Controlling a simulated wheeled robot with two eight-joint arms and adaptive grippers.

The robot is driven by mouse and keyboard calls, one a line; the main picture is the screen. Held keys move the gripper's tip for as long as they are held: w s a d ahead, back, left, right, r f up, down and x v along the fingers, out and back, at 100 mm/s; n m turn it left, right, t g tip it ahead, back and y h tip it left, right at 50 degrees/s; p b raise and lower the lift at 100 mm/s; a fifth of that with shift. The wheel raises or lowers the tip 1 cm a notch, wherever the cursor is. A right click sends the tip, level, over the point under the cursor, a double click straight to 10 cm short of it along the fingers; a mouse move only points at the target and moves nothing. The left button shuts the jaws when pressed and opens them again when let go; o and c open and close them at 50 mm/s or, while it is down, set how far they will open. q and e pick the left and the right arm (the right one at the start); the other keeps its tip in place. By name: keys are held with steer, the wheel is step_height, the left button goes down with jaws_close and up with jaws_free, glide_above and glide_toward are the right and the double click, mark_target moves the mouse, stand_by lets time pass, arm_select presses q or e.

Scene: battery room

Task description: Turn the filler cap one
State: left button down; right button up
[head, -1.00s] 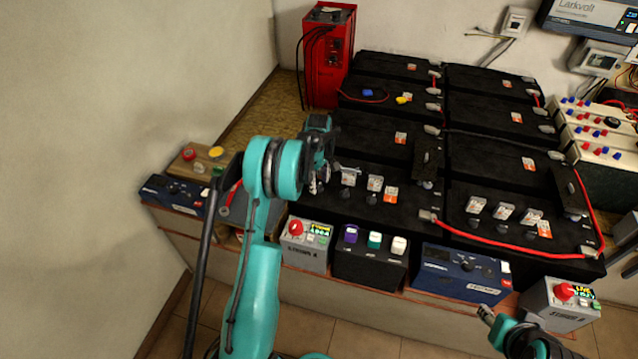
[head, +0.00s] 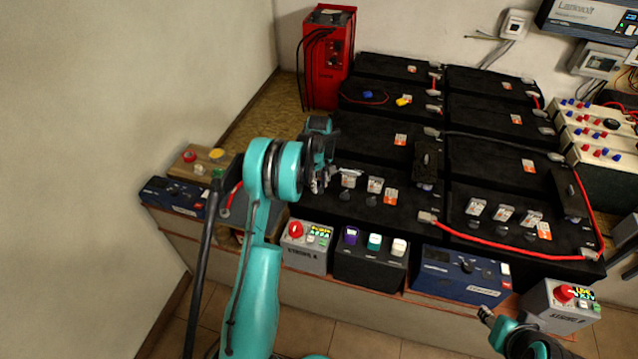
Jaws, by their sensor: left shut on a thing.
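My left gripper (head: 322,180) is at the left end of the front-left black battery (head: 420,205), over its row of filler caps. It is shut on a filler cap, which the fingers and wrist mostly hide. Two more caps with pale tags, a near one (head: 348,178) and one farther right (head: 375,185), stand just right of the gripper. The front-right battery has its own row of tagged caps (head: 503,211). My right gripper (head: 484,314) is low at the bottom right, in front of the bench; its fingers are too small to judge.
A grey box with a red knob (head: 308,246), a black box with coloured caps (head: 372,255) and a blue unit (head: 460,276) line the bench front. A red charger (head: 328,58) stands behind. Red cables (head: 490,247) cross the right battery.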

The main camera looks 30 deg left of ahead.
mark_target(319, 186)
arm_select(q)
steer(key=m, duration=0.5)
steer(key=shift+m, duration=0.3)
steer(key=m, duration=0.5)
steer(key=shift+m, duration=0.3)
steer(key=c, duration=1.2)
jaws_free()
step_height(319, 186, up, 12)
